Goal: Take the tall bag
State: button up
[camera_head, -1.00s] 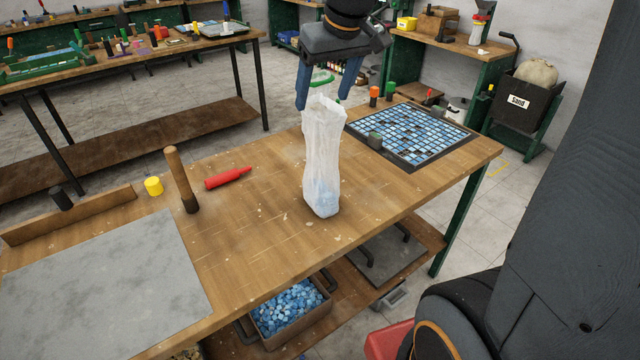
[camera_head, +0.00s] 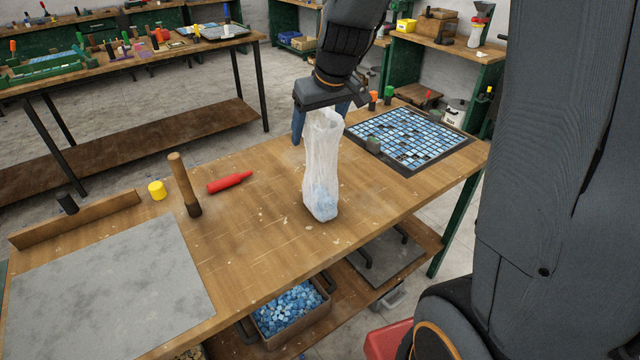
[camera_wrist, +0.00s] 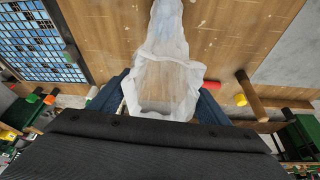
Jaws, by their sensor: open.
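The tall bag (camera_head: 322,170) is a whitish, see-through plastic bag with some blue pieces near its bottom. It stands upright on the wooden workbench (camera_head: 262,225). My gripper (camera_head: 322,128) is open at the bag's top, with blue fingers pointing down. In the wrist view, the bag (camera_wrist: 165,75) lies between the two fingers of my gripper (camera_wrist: 165,98), one on each side of its open mouth. I cannot tell whether either finger touches the bag. Part of the right finger is hidden behind the bag in the head view.
A blue mosaic sheet in a dark tray (camera_head: 408,167) lies right of the bag. A grey slab (camera_head: 105,275) covers the front left. Bench between is clear.

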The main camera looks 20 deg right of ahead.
grip_shut()
jog(key=shift+r, duration=0.1)
